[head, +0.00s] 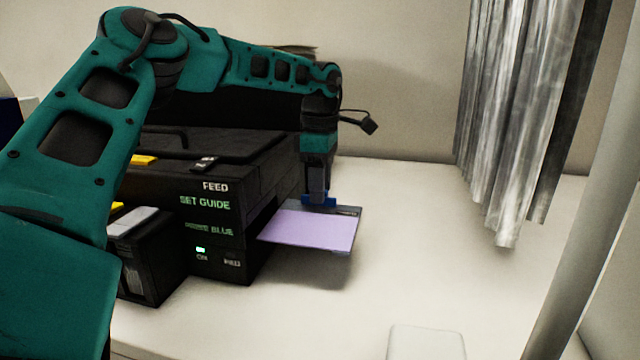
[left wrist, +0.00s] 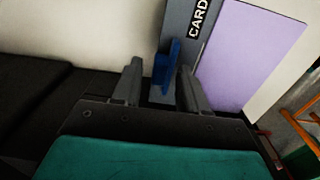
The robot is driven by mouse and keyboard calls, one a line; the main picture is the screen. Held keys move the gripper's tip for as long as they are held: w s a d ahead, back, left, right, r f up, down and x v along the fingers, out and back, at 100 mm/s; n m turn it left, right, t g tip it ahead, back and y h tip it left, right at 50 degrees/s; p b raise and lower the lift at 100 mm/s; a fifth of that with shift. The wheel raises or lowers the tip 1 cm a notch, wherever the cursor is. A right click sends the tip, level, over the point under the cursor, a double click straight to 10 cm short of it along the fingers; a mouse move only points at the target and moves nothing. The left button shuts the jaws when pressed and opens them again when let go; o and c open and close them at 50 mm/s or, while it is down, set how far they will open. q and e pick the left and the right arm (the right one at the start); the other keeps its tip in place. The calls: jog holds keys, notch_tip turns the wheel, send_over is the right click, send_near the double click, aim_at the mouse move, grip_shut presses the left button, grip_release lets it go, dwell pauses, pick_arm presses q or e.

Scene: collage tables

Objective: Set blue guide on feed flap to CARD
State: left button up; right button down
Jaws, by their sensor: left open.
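The black printer (head: 225,195) stands on the white table with its feed flap (head: 345,211) sticking out to the right. A lilac sheet (head: 310,230) lies on the flap. The blue guide (head: 320,201) is at the flap's far part, under my left gripper (head: 318,192). In the left wrist view, the blue guide (left wrist: 166,68) stands between the two fingers of my left gripper (left wrist: 160,85), which are open with a gap around it. The CARD label (left wrist: 199,18) is on the grey flap (left wrist: 178,25), beyond the guide and beside the lilac sheet (left wrist: 245,55). My right gripper is not in view.
The printer front carries the words FEED, SET GUIDE and a partly legible line ending in BLUE (head: 208,229), with a green light. Grey hanging strips (head: 510,120) are at the right. A white block (head: 427,342) lies at the front. The table right of the flap is clear.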

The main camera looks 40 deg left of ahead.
pick_arm(q)
jog(key=shift+r, duration=0.1)
grip_shut()
dwell(0.3)
jog(key=shift+s+d+b, duration=0.2)
jog(key=shift+s+b, duration=0.2)
jog(key=shift+s, duration=0.05)
jog(key=shift+s+d, duration=0.45)
jog(key=shift+s, duration=0.35)
grip_release()
